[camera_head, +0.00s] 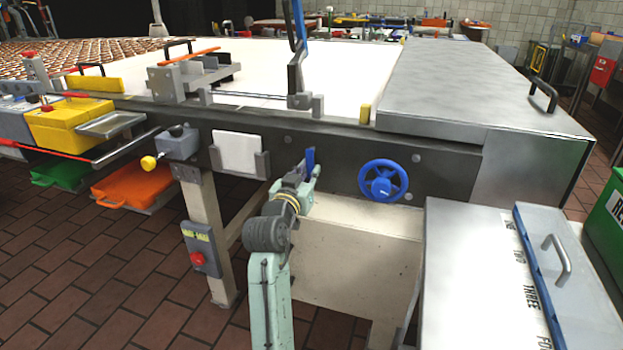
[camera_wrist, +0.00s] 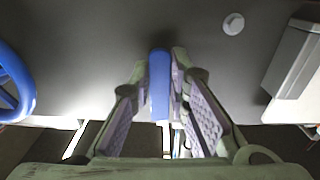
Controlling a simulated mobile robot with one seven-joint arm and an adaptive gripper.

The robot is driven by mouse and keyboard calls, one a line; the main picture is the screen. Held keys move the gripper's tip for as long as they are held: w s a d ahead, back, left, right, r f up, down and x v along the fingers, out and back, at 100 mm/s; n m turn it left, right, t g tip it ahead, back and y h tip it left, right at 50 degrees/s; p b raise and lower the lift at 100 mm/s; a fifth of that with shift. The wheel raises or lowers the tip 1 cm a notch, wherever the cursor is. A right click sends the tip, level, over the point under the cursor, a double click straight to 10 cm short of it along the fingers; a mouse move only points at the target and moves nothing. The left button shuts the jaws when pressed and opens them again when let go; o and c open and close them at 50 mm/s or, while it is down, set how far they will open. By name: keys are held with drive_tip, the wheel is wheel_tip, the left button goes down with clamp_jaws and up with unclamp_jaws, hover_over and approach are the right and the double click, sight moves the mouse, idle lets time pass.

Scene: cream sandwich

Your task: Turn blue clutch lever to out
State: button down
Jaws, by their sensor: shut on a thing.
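The blue clutch lever (camera_head: 310,158) stands out from the dark front rail of the machine, left of a blue handwheel. In the wrist view the blue lever (camera_wrist: 159,85) lies between the two finger pads, pointing toward the camera. My gripper (camera_head: 304,172) is shut on it, and the fingertips (camera_wrist: 163,62) are close against its sides. The lever's base is partly hidden by my gripper in the head view. I see no in or out marking by the lever.
The blue handwheel (camera_head: 383,181) is close on the right; it also shows in the wrist view (camera_wrist: 12,85). A white card in a grey holder (camera_head: 236,154) is left of the lever. A metal cabinet (camera_head: 480,270) stands at the front right. A tall blue lever (camera_head: 299,28) rises above the belt.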

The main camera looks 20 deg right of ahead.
drive_tip(key=shift+w+a+m, duration=0.1)
drive_tip(key=shift+a+m, duration=0.05)
drive_tip(key=shift+m, duration=0.25)
drive_tip(key=c, duration=1.5)
unclamp_jaws()
drive_tip(key=v, duration=1.2)
